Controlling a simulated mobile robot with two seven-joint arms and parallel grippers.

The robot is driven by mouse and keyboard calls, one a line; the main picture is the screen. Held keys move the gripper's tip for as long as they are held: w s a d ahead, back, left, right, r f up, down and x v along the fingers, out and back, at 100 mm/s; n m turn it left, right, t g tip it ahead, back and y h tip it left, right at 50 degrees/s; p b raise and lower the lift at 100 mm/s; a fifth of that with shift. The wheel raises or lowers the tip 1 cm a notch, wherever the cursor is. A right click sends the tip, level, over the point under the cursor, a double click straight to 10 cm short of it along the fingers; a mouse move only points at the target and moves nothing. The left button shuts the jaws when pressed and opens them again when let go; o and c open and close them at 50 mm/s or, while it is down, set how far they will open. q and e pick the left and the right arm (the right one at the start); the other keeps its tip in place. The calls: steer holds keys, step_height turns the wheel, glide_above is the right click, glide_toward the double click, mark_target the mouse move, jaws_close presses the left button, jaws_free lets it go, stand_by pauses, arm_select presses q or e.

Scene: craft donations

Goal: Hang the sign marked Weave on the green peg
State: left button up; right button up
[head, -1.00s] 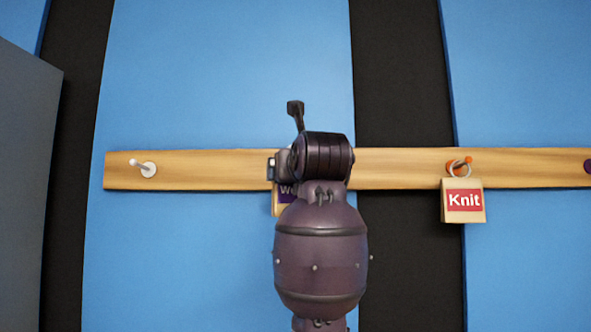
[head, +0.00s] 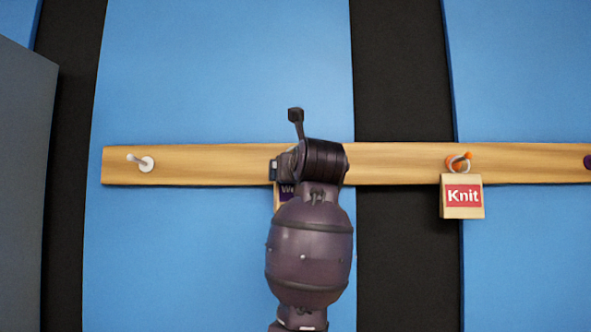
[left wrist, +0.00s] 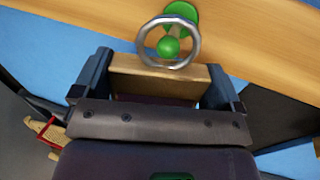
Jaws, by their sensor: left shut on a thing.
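My left gripper (left wrist: 158,80) is shut on the wooden sign (left wrist: 160,72), one finger at each side of it. Its metal ring (left wrist: 193,56) stands up from the sign. The green peg (left wrist: 168,47) shows its round tip inside the ring, with its green base (left wrist: 184,9) behind the ring's upper edge. I cannot be sure how far the peg passes through the ring. In the head view, my arm hides the peg and most of the sign; only "We" on a purple label (head: 287,191) shows. My right gripper is not in view.
The wooden rail (head: 215,166) runs across the blue wall. A white peg (head: 143,163) on its left is empty. The Knit sign (head: 462,205) hangs by its ring on an orange peg (head: 464,157). A purple peg (head: 588,161) shows at the right edge.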

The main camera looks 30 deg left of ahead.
arm_select(q)
steer(key=shift+w+a+p, duration=0.5)
steer(key=shift+w+a, duration=0.05)
steer(key=shift+w, duration=0.35)
steer(key=shift+w+a+f, duration=0.3)
steer(key=shift+w+f, duration=0.2)
steer(key=shift+f, duration=0.1)
steer(key=o, duration=0.7)
